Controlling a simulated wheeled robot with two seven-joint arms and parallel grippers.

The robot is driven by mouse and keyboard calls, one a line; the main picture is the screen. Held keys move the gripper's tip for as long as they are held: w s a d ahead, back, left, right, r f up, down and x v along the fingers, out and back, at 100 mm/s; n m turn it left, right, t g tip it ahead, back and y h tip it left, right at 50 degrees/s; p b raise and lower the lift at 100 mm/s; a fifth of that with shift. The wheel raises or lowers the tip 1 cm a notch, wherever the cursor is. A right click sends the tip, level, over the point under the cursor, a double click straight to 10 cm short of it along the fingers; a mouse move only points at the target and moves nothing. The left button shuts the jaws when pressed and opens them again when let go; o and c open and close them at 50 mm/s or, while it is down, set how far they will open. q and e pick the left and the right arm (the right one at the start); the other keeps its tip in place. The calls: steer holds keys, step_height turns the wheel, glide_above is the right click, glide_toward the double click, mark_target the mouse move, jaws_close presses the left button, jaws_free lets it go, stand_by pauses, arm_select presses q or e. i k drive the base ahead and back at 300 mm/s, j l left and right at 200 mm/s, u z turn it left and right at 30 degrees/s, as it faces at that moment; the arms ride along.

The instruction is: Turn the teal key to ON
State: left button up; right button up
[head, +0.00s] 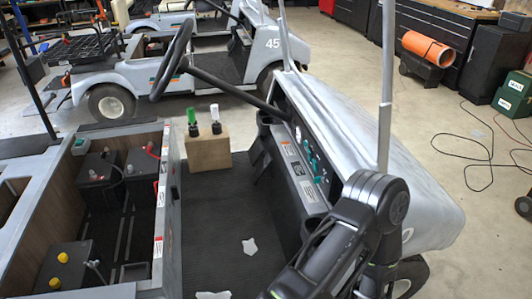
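Several small teal parts (313,163) sit in a row on the grey dash panel (302,172) of the near cart. They are too small to tell which one is the teal key or which way it points. My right arm crosses the lower right of the head view, in front of the lower end of the dash. Its gripper does not show. My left arm and gripper are not in view.
The black steering wheel (173,60) and its column stand left of the dash. A wooden block (207,152) with green-topped and white-topped items is on the cart floor. Open battery bay (127,220) lies left. Pale scraps (249,247) lie on the floor mat.

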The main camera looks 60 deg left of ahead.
mark_target(318, 180)
steer(key=u, duration=1.75)
